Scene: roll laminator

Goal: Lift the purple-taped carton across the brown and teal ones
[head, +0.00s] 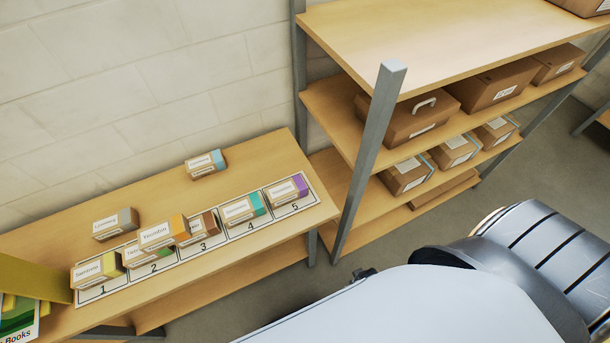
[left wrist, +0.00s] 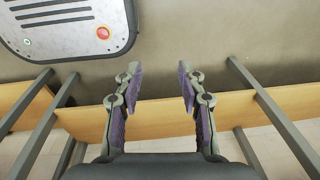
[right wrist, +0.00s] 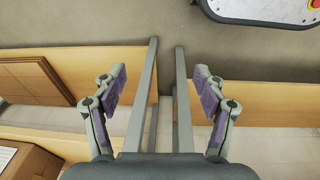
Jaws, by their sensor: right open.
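The purple-taped carton (head: 285,189) lies on slot 5, at the right end of the numbered strip, in the head view. The teal-taped carton (head: 241,209) lies on slot 4 to its left. The brown-taped carton (head: 200,226) is on slot 3, partly hidden by an orange-taped carton (head: 162,234). My left gripper (left wrist: 160,82) is open and empty in the left wrist view, above the floor and a shelf edge. My right gripper (right wrist: 160,82) is open and empty in the right wrist view. Neither gripper's fingers show clearly in the head view.
A yellow-taped carton (head: 97,269) is on slot 1; another carton (head: 134,254) is on slot 2. Grey-taped (head: 115,224) and blue-taped (head: 205,164) cartons stand behind the strip. A metal post (head: 370,160) and shelving with brown boxes (head: 410,120) stand to the right.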

